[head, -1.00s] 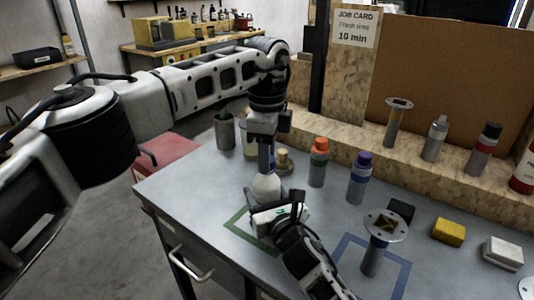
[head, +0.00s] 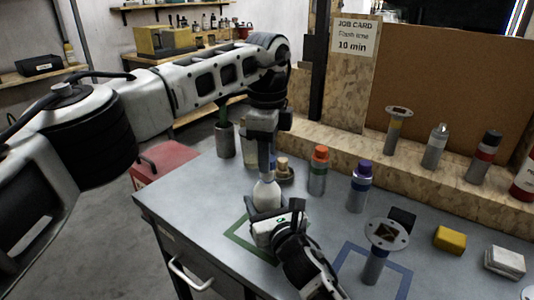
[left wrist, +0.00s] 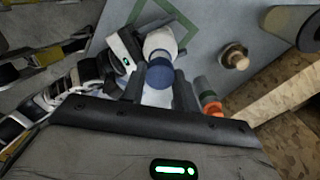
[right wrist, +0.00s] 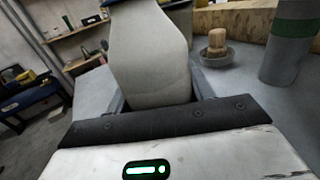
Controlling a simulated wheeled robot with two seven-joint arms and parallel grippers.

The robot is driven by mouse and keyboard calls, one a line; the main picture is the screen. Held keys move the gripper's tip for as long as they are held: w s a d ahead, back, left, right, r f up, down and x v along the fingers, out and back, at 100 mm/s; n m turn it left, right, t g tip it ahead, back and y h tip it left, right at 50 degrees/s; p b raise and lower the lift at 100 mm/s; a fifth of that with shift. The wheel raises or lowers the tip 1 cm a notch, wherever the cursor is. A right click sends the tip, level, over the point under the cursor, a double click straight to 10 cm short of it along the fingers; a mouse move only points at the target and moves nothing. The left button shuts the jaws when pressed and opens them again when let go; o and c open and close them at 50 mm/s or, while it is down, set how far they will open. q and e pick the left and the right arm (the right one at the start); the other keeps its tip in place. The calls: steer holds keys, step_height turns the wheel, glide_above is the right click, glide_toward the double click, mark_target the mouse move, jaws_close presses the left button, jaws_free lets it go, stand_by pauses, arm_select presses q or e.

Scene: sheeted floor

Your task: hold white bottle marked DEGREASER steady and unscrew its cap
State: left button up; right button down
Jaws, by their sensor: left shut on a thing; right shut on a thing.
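The white bottle (head: 266,194) stands upright near the table's left front, over the green outlined square (head: 240,236); its marking is not readable. My right gripper (head: 268,216) is shut on its body from the front; the right wrist view shows the pale bottle (right wrist: 148,55) between the fingers. My left gripper (head: 266,168) points straight down above the bottle, shut on its blue cap (left wrist: 160,74). The cap's edge also shows at the top of the right wrist view (right wrist: 118,3). Whether the cap still sits on the neck, I cannot tell.
An orange-capped bottle (head: 318,172) and a purple-capped bottle (head: 359,187) stand to the right. A cork-topped item in a dark dish (head: 284,172) is close behind. A flanged grey post (head: 376,262) is over the blue outline (head: 403,283). A yellow block (head: 449,238) lies farther right.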

arm_select(q)
steer(key=shift+r, duration=2)
arm_select(e)
steer(key=shift+c, duration=2.4)
jaws_free()
